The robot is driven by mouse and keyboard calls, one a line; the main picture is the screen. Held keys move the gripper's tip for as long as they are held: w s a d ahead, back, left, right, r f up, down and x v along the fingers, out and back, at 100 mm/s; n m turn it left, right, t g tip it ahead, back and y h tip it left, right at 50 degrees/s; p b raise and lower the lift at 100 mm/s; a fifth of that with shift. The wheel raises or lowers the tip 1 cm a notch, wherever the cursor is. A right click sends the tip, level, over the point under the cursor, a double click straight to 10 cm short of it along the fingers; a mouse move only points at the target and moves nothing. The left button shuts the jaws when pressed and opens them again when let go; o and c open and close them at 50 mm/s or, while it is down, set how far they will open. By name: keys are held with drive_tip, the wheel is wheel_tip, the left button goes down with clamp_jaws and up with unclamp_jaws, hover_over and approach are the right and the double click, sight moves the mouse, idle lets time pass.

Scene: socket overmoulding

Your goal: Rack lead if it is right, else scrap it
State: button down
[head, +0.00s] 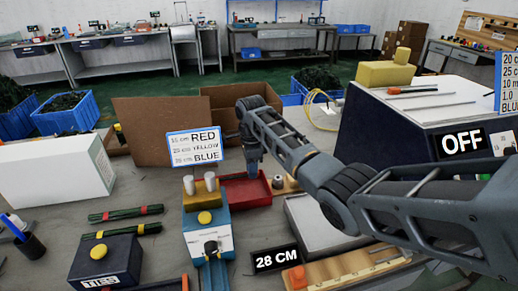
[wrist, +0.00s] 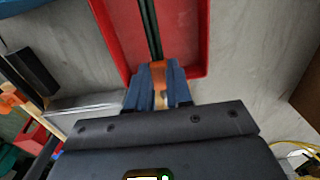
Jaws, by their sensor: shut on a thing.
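My gripper (head: 252,165) is over the red tray (head: 262,190) in the middle of the head view. In the wrist view my gripper (wrist: 159,70) is shut on the orange end of a dark green lead (wrist: 151,30). The lead runs away from the fingers along the red tray (wrist: 191,35); whether it touches the tray floor I cannot tell. The lead's far end is out of the wrist view, and the lead is not clear in the head view. A sign (head: 195,147) reads RED, YELLOW, BLUE. A display (head: 275,259) reads 28 CM.
A blue machine (head: 207,222) stands left of the tray. Tied green bundles (head: 125,213) and a TIES box (head: 104,263) lie further left. A wooden board (head: 350,278) lies at front right. A large dark machine (head: 405,125) with an OFF display (head: 461,144) stands at right.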

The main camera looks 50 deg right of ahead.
sight(251, 193)
drive_tip(key=shift+w+a+f, duration=0.1)
drive_tip(key=shift+a+f, duration=0.05)
drive_tip(key=shift+f, duration=0.3)
drive_tip(key=shift+r+p, duration=0.15)
drive_tip(key=shift+p, duration=0.2)
drive_tip(key=shift+f+b, duration=1.9)
drive_tip(key=shift+f, duration=1.5)
drive_tip(key=c, duration=0.9)
unclamp_jaws()
drive_tip(key=shift+c, duration=0.2)
drive_tip(key=shift+r, duration=3.9)
